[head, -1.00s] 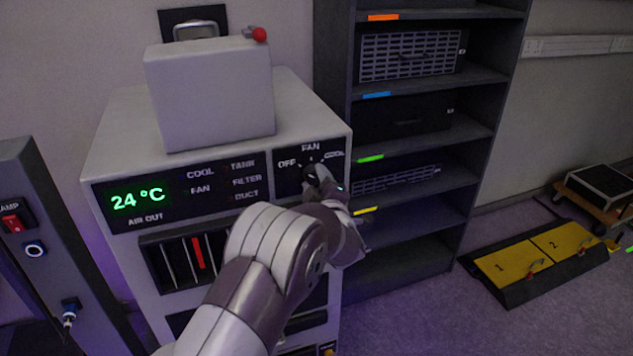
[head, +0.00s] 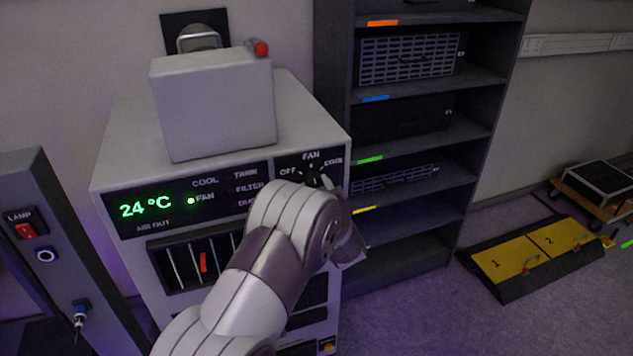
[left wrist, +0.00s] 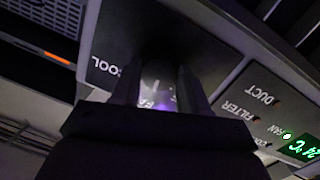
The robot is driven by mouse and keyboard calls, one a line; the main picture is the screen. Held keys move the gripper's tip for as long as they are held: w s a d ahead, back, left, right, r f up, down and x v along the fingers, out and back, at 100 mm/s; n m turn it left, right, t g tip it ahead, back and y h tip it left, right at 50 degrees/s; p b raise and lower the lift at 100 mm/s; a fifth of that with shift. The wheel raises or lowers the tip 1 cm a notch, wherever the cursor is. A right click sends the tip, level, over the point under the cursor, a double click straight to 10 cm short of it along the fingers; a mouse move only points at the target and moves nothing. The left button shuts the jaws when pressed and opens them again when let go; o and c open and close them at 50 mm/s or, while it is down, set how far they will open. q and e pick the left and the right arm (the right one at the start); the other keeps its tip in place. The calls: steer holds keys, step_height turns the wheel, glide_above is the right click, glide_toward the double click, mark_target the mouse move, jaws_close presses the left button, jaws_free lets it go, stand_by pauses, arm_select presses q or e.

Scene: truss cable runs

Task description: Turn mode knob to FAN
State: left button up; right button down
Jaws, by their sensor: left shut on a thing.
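The mode knob (head: 312,174) sits on the dark dial panel of the white unit, with OFF, FAN and COOL printed around it. Only its upper part shows above my left arm; its pointer seems to face up to FAN. A green light (head: 191,201) is lit beside FAN on the display panel (head: 140,209), which reads 24 °C. My left gripper (left wrist: 158,78) is shut on the knob; in the left wrist view its two fingers reach the panel, with part of the FAN label between them. The knob itself is in dark shadow there. My right gripper is not in view.
A dark shelf rack (head: 480,150) stands close on the right. A lamp switch post (head: 50,250) stands on the left. Yellow numbered plates (head: 530,250) lie on the floor.

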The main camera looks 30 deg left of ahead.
arm_select(q)
steer(key=shift+m+p, duration=0.5)
steer(key=shift+m, duration=0.3)
steer(key=shift+f+g, duration=0.1)
steer(key=shift+g, duration=0.2)
steer(key=o, duration=1.1)
steer(key=shift+c, duration=0.2)
steer(key=b+v, duration=0.1)
steer(key=v, duration=1.1)
steer(key=shift+s+d+b, duration=0.25)
steer(key=shift+s+b, duration=0.05)
steer(key=shift+b, duration=0.05)
